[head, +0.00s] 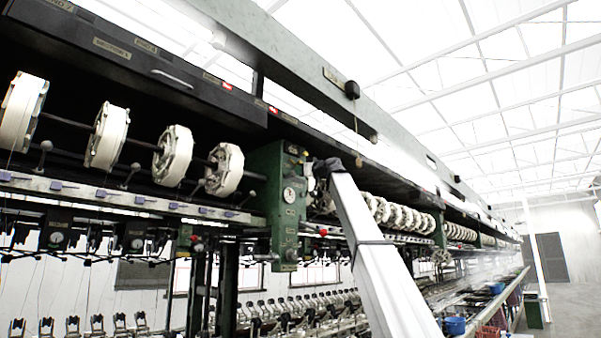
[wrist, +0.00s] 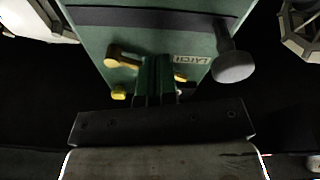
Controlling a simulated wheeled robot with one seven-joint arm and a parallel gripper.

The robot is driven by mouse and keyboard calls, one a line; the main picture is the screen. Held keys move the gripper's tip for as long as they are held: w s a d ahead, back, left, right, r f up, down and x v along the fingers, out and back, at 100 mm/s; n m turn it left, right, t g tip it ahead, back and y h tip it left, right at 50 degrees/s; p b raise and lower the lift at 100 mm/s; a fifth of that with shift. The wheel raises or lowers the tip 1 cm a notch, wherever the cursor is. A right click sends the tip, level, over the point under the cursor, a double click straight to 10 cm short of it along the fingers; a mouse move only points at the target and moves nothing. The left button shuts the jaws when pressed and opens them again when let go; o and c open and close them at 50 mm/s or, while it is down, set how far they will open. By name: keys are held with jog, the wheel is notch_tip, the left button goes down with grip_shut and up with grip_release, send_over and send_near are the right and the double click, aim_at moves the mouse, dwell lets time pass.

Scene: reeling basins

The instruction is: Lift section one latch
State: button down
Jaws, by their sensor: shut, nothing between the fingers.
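A green control box (head: 272,215) stands at the end of the first row of reels. In the wrist view its green panel (wrist: 105,35) fills the upper middle. A small plate that seems to read LATCH (wrist: 188,59) sits on the panel. A yellow lever (wrist: 122,56) is left of it and a grey round-headed knob (wrist: 234,66) is right of it. I cannot tell which part is the section one latch. My gripper (wrist: 155,62) is shut and empty, its fingertips in front of the panel between the lever and plate. Contact cannot be told. In the head view my arm's end mostly hides the gripper.
White reels (head: 108,137) line a shaft left of the box, under a dark beam with a section plate (head: 112,48). More reels (head: 395,213) run off to the right. A blue bucket (head: 455,326) is low at the right. The aisle floor (head: 575,300) is open.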

jog(key=shift+r, duration=0.15)
jog(key=v, duration=1.6)
jog(key=shift+f, duration=0.35)
jog(key=shift+s, duration=0.1)
dwell(0.8)
